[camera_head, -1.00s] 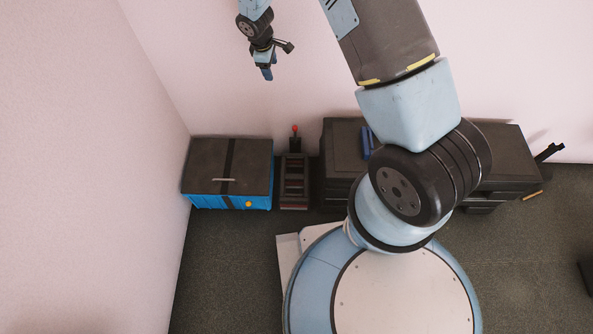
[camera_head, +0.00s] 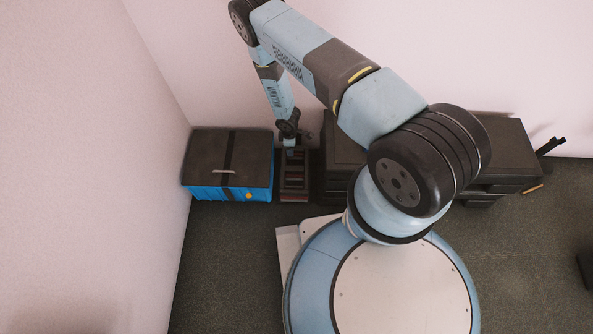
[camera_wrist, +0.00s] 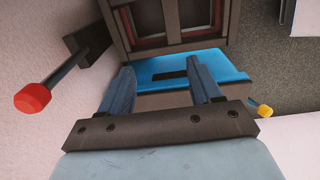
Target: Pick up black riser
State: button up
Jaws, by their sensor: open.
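My gripper (camera_head: 290,152) hangs over the narrow dark rack (camera_head: 294,186) between the blue box and the dark cabinet. In the wrist view my gripper's two blue fingers (camera_wrist: 163,66) are spread apart. A blue flat top with a black slot (camera_wrist: 226,68) shows between and beyond them. The rack, a dark frame with red inside (camera_wrist: 177,42), lies past it at the top. I cannot tell which dark thing is the black riser, or whether the fingers touch anything. No object is visibly held.
A blue box with a dark lid (camera_head: 205,160) stands left of the rack, close to the wall. A dark cabinet (camera_head: 505,150) stands to its right. A red-tipped lever (camera_wrist: 33,98) sticks out left of the fingers in the wrist view. Carpet in front is clear.

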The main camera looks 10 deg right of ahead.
send_near(295, 168)
jog(key=f, duration=0.2)
jog(key=s+f, duration=0.1)
jog(key=f, duration=0.1)
jog(key=shift+f, duration=0.3)
jog(key=shift+w+f, duration=0.15)
jog(key=shift+f, duration=0.8)
jog(key=shift+w+f, duration=0.15)
jog(key=shift+f, duration=0.85)
jog(key=shift+w+f, duration=0.2)
jog(key=shift+f, duration=0.75)
jog(key=shift+c, duration=0.3)
grip_shut()
